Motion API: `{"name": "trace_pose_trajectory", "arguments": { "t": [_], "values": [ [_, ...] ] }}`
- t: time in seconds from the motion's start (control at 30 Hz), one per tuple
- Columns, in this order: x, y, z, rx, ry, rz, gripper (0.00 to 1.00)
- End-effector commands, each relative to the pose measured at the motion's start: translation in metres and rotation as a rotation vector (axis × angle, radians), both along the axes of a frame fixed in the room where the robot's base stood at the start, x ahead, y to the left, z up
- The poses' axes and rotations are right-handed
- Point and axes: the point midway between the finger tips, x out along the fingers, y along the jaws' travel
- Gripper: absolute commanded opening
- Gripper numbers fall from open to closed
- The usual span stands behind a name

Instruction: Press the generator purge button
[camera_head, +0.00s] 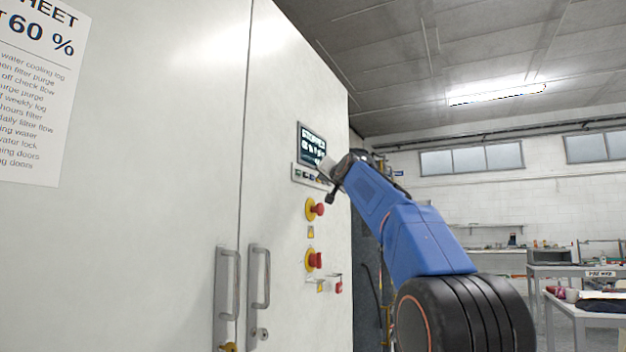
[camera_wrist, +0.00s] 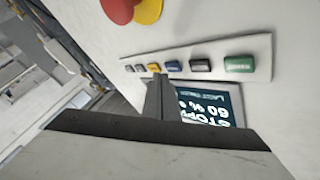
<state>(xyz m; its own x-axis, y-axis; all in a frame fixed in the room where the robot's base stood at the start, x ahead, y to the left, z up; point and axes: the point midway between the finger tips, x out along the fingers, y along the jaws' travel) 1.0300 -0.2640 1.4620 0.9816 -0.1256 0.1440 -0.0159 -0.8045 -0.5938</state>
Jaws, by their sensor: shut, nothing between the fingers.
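A button strip (camera_head: 298,173) is on the white cabinet front, just under a small display (camera_head: 312,144). In the wrist view the strip (camera_wrist: 262,55) shows a green button (camera_wrist: 239,64), a black button (camera_wrist: 201,65), a blue button (camera_wrist: 174,66), a yellow button (camera_wrist: 154,68) and dark ones (camera_wrist: 139,68). The button labels are too small to read, so I cannot tell which is the generator purge button. My gripper (camera_wrist: 158,80) is shut and empty, its tip close to the yellow button. I cannot tell whether it touches. In the head view my gripper (camera_head: 324,172) covers the strip's right part.
Red knobs on yellow bases (camera_head: 316,209) (camera_head: 314,261) stick out below the strip. Two door handles (camera_head: 227,285) (camera_head: 259,278) stand out at lower left. A workbench (camera_head: 577,270) is far off at right.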

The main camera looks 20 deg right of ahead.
Motion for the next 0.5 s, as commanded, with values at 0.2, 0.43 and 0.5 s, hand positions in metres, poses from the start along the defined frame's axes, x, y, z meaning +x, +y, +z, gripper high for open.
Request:
{"name": "trace_pose_trajectory", "arguments": {
  "t": [0.2, 0.43, 0.5],
  "values": [
    [0.0037, 0.0027, -0.0003, 0.000, 0.001, 0.001, 0.00],
    [0.0069, 0.0052, 0.0000, 0.000, 0.000, 0.000, 0.00],
    [0.0068, 0.0052, 0.0002, 0.000, 0.000, 0.000, 0.00]
  ]
}}
